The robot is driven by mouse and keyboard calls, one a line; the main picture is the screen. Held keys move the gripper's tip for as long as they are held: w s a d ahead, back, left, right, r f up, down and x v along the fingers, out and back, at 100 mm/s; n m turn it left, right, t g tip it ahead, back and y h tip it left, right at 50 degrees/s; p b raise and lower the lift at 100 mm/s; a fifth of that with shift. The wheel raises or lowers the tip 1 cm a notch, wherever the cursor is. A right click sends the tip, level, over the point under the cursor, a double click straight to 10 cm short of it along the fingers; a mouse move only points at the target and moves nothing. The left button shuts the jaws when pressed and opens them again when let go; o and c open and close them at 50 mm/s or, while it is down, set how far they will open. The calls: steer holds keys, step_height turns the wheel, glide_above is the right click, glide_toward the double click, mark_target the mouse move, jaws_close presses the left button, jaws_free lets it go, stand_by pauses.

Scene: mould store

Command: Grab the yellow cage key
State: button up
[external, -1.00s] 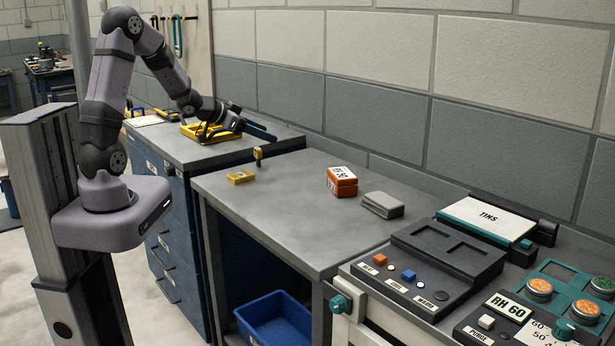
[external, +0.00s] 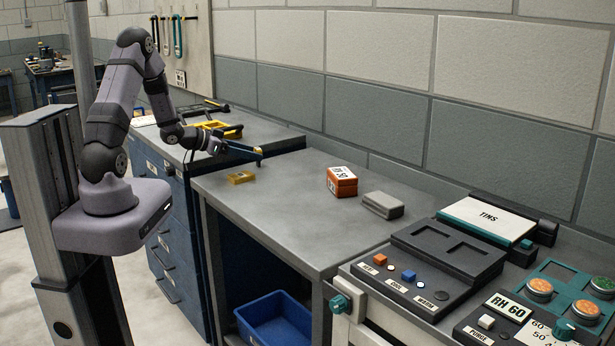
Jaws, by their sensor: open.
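The small upright yellow piece (external: 258,153), which looks like the cage key, is at the far left of the grey bench, by the drawer cabinet. It is mostly hidden by my gripper. My gripper (external: 253,152) reaches in from the left, its blue fingers low and nearly level. Its open fingertips are at the yellow piece; I cannot tell whether they touch it. A flat yellow block (external: 241,177) lies on the bench just in front of it.
A yellow tray (external: 222,126) sits on the drawer cabinet behind my gripper. A control panel (external: 445,260) is at the right. The bench middle is clear.

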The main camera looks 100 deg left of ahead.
mark_target(269, 165)
steer(key=shift+p+x, duration=0.8)
steer(key=shift+x, duration=2.85)
steer(key=shift+a+r, duration=0.15)
steer(key=shift+r, duration=0.05)
steer(key=shift+c, duration=0.6)
steer(key=c, duration=1)
